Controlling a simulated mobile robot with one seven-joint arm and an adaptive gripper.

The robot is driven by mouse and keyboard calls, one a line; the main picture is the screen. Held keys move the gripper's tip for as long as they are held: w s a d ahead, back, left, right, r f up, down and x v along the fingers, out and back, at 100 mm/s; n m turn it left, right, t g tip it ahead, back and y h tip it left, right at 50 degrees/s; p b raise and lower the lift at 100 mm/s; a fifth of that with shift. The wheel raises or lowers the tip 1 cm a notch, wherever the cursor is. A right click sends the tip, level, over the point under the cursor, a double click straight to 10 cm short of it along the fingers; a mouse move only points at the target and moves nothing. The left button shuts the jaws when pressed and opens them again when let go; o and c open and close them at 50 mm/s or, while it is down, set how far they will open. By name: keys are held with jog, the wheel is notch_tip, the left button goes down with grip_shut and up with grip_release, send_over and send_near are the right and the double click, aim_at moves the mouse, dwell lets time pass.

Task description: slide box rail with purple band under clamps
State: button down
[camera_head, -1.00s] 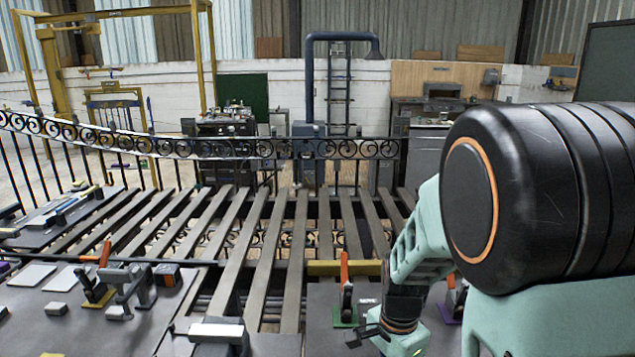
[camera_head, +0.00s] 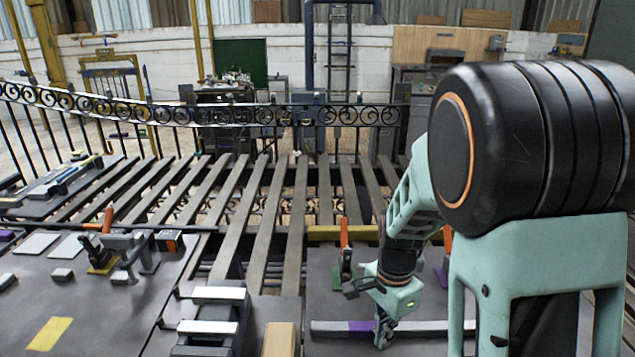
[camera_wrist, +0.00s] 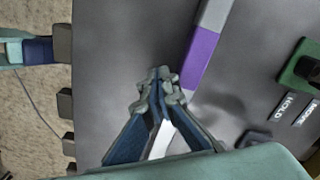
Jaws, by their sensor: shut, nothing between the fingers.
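The box rail (camera_head: 425,326) is a light grey bar lying across the dark right-hand table, with a purple band (camera_head: 361,327) left of its middle. My gripper (camera_head: 381,343) is shut and empty, at the rail just right of the band in the head view. In the wrist view my gripper's tips (camera_wrist: 162,76) are close beside the purple band (camera_wrist: 201,57); I cannot tell whether they touch. A clamp with an orange handle (camera_head: 344,232) and green base stands behind the rail. A second orange-handled clamp (camera_head: 448,240) with a purple base is partly hidden by my arm.
A yellow bar (camera_head: 342,233) lies at the table's back edge. Slats (camera_head: 262,235) run toward the scrolled iron gate (camera_head: 230,115). Grey-topped blocks (camera_head: 208,328) and a tan block (camera_head: 279,339) stand left of the rail. The left table (camera_head: 110,315) holds another orange-handled clamp (camera_head: 107,220).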

jog(key=shift+w, duration=1.15)
jog(key=shift+s, duration=0.2)
jog(key=shift+s, duration=1.1)
notch_tip(320, 180, up, 8)
jog(key=p, duration=0.7)
